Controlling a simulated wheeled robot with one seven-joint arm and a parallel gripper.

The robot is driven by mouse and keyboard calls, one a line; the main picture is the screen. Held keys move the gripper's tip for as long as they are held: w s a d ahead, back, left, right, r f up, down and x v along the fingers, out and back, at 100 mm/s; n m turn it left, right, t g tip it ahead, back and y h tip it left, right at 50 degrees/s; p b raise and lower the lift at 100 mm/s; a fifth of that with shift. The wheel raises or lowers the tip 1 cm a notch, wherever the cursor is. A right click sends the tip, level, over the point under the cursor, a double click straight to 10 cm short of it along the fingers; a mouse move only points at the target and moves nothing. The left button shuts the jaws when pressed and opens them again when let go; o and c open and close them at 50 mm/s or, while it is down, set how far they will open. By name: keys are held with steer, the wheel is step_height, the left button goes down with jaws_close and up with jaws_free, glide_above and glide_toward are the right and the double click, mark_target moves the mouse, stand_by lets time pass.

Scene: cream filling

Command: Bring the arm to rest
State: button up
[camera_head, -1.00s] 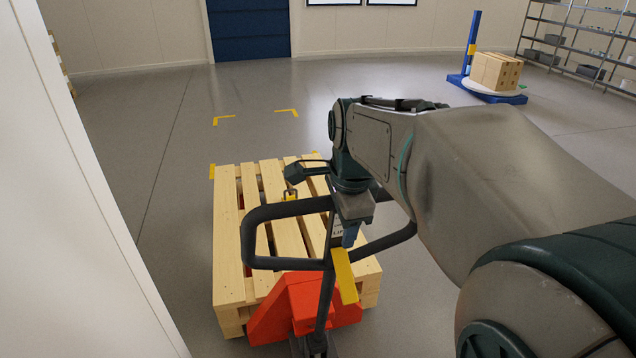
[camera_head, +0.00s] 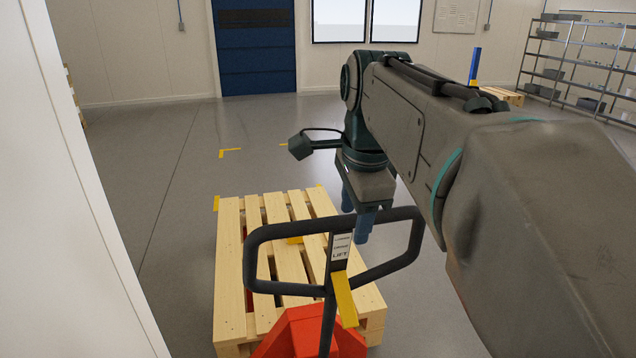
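My arm reaches in from the right of the head view. My gripper (camera_head: 357,222) points down from its end, with two blue-grey fingers. The fingers appear parted, with nothing visible between them. The handle carries a label and a yellow lever (camera_head: 344,299). The jack's red body (camera_head: 305,335) is at the near end of a wooden pallet (camera_head: 230,275).
A white wall or panel edge (camera_head: 60,220) stands close on the left. Yellow corner marks (camera_head: 230,152) lie on the open floor beyond the pallet. A blue door (camera_head: 254,50) is at the back, and metal shelves (camera_head: 570,65) are at the far right.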

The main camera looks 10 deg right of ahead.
steer(key=s+d+f+n, duration=0.1)
steer(key=s+f+n, duration=0.4)
steer(key=f+n, duration=0.3)
steer(key=s+f+n, duration=0.5)
steer(key=f+n, duration=0.4)
steer(key=shift+s+d+t, duration=0.3)
steer(key=shift+d+t, duration=0.1)
steer(key=shift+f, duration=0.1)
stand_by(1.0)
